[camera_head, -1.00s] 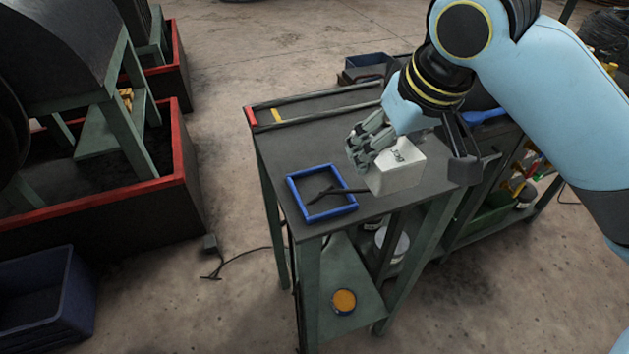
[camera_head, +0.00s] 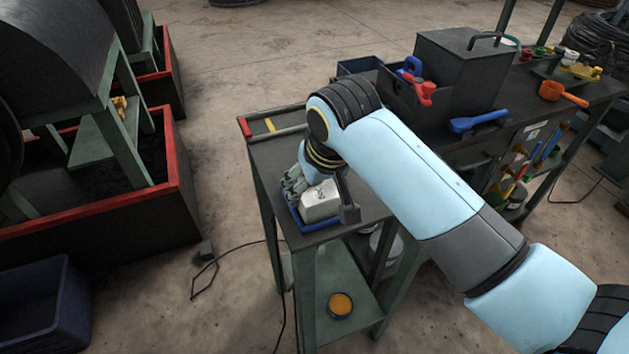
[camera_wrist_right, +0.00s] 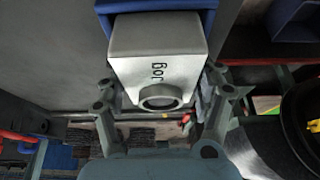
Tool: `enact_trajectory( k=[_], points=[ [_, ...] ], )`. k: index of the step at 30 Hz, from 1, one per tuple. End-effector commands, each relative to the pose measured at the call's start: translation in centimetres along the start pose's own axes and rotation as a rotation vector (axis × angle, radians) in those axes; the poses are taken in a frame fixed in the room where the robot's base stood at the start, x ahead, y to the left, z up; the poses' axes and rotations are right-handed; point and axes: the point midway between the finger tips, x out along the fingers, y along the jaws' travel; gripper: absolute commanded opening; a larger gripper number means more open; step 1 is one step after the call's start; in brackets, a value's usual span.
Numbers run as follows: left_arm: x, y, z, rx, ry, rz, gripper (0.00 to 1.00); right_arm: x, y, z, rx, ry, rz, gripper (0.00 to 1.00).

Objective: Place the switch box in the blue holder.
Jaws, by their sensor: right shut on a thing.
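The switch box (camera_head: 320,203) is a pale grey-white block with dark lettering. My right gripper (camera_head: 302,190) is shut on it, with fingers on both sides in the right wrist view (camera_wrist_right: 160,84). The blue holder (camera_head: 303,227) is a low square frame on the dark table top. The box is over or within the holder and hides most of it; blue rim shows at its front and left. The wrist view shows the holder's blue edge (camera_wrist_right: 207,20) just beyond the box. I cannot tell whether the box touches the holder's floor. My left gripper is not in view.
A dark toolbox (camera_head: 460,75), a blue-handled tool (camera_head: 478,121) and an orange scoop (camera_head: 562,93) stand on the bench behind my right arm. A red-edged bar (camera_head: 245,127) lies at the table's back left. A cable trails on the floor at left.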

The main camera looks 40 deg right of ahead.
Motion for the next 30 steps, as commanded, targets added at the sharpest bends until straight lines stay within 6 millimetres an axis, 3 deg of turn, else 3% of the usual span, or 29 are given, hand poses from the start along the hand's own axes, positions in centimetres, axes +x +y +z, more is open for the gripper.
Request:
enact_trajectory(
  k=[8,9,14,25,30],
  points=[
    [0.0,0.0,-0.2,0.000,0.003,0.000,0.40,0.1,0.0,0.0,0.000,0.002,0.000,0.10],
    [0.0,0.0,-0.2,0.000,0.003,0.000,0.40,0.2,0.0,0.1,0.000,-0.001,0.000,0.71],
    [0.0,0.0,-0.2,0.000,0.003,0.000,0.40,0.2,0.0,0.1,0.000,-0.001,0.000,0.92],
    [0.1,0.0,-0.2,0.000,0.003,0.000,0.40,-0.2,0.0,0.0,0.001,0.000,0.000,0.94],
    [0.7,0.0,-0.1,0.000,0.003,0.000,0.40,-2.8,0.0,0.0,0.002,0.003,-0.001,0.94]
  ],
)
